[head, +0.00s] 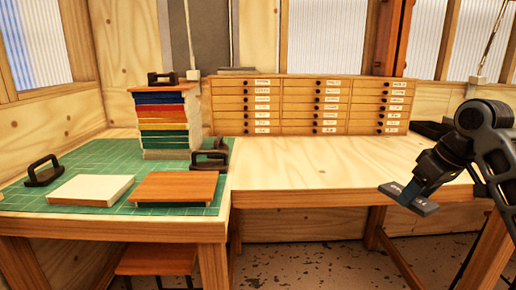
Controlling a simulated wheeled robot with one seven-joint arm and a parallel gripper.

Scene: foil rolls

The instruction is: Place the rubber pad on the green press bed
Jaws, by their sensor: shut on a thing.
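My gripper (428,178) is at the right of the view, above the front edge of the wooden bench. It is shut on a flat dark grey slab with small pale marks, which looks like the rubber pad (412,202). The fingertips are partly hidden. A green gridded surface (100,158) covers the table at the left and is the broad green surface in view; I cannot tell for sure that it is the press bed. The slab is well to the right of it.
On the green surface stand a pale block (90,190), an orange-brown board (173,186), black handled tools (43,172) and a tall stack of coloured boards (165,120). A drawer cabinet (310,104) stands at the back. The wooden bench (320,175) is mostly clear.

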